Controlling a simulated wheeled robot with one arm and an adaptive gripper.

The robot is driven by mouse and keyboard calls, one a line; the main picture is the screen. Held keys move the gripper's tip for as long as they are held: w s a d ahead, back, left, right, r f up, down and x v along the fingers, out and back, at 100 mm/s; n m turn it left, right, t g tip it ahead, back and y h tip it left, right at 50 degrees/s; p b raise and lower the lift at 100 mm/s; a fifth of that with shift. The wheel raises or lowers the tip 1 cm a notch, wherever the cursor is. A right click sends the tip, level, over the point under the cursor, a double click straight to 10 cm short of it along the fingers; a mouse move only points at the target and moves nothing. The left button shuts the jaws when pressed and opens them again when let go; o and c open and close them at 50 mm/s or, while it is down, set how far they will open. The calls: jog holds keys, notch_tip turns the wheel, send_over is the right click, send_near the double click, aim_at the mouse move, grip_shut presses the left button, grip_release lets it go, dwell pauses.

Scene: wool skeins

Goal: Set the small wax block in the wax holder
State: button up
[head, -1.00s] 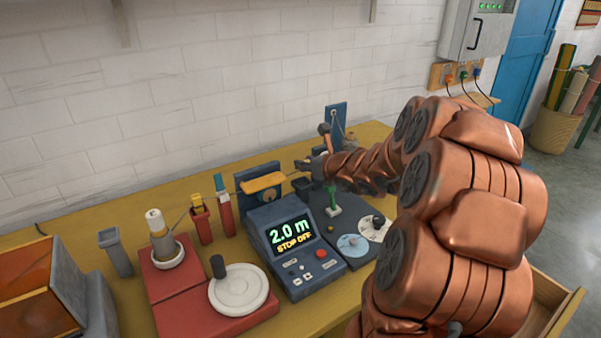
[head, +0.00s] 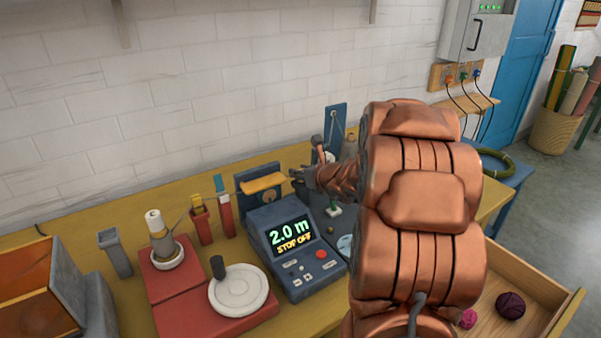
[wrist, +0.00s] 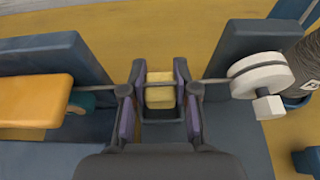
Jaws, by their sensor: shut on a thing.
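My gripper (wrist: 160,84) is shut on the small yellow wax block (wrist: 160,92), which shows between the two fingertips in the wrist view. A dark grey part, apparently the wax holder (wrist: 162,116), lies just below the block in that view. I cannot tell whether the block rests in it or hangs over it. A thin grey strand or rod (wrist: 214,81) runs to the fingers from the right. In the head view my gripper (head: 300,173) is small, right of the orange bar; block and holder cannot be made out there.
The orange bar (wrist: 35,100) is close left of my gripper, and a white wheel (wrist: 262,76) is to its right. A counter box reading "2.0 m" (head: 292,250) stands in front. An open drawer (head: 540,300) holds yarn balls (head: 510,305) at the lower right.

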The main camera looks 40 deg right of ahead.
jog(key=shift+f+b, duration=0.65)
jog(key=shift+b, duration=0.35)
jog(key=o, duration=0.9)
jog(key=shift+r+p, duration=0.25)
jog(key=shift+p, duration=0.05)
jog(key=shift+r+p, duration=0.65)
jog(key=shift+p, duration=0.35)
jog(key=v, duration=1.1)
jog(key=shift+s+f, duration=0.1)
jog(key=shift+s, duration=0.4)
